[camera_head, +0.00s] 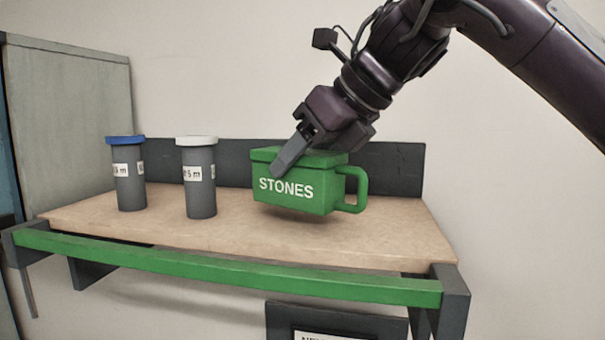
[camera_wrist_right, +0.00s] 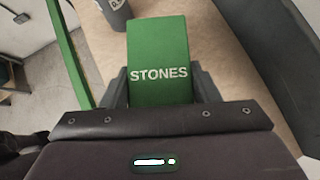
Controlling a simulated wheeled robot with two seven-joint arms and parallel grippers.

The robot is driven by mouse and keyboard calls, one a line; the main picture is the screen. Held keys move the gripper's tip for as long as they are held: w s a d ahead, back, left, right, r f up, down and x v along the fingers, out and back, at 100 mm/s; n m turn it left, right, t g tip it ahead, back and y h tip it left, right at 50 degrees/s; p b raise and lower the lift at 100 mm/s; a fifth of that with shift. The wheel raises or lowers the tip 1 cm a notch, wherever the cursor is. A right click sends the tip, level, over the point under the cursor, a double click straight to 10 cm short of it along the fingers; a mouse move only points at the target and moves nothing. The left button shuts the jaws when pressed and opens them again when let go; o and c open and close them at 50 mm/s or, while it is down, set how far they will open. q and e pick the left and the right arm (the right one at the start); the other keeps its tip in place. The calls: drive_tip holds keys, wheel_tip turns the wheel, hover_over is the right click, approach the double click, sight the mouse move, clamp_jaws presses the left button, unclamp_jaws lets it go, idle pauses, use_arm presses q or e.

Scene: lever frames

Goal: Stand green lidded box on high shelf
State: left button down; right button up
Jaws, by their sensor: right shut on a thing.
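The green lidded box (camera_head: 300,188), lettered STONES and with a handle on its right side, is over the right half of the high shelf (camera_head: 400,238). A shadow lies under it, and it seems slightly above the board, though contact at the back is hard to tell. My right gripper (camera_head: 290,160) comes down from the upper right and is shut on the box near its top. In the right wrist view the box (camera_wrist_right: 159,60) sits between the two fingers (camera_wrist_right: 160,88). The far finger is hidden in the head view. My left gripper is in neither view.
A grey canister with a white lid (camera_head: 200,180) stands left of the box, and one with a blue lid (camera_head: 128,175) stands further left. A green rail (camera_head: 220,265) runs along the shelf's front. A dark back panel (camera_head: 390,168) stands behind. Bare board lies right of the box.

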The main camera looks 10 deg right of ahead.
wheel_tip(320, 180, down, 2)
drive_tip(key=shift+a+f, duration=0.1)
drive_tip(key=shift+w+f, duration=0.1)
drive_tip(key=o, duration=1.1)
drive_tip(key=shift+o, duration=0.2)
drive_tip(key=shift+s+d+r, duration=0.25)
drive_tip(key=shift+d+r, duration=0.1)
drive_tip(key=v, duration=1.1)
drive_tip(key=shift+s, duration=0.1)
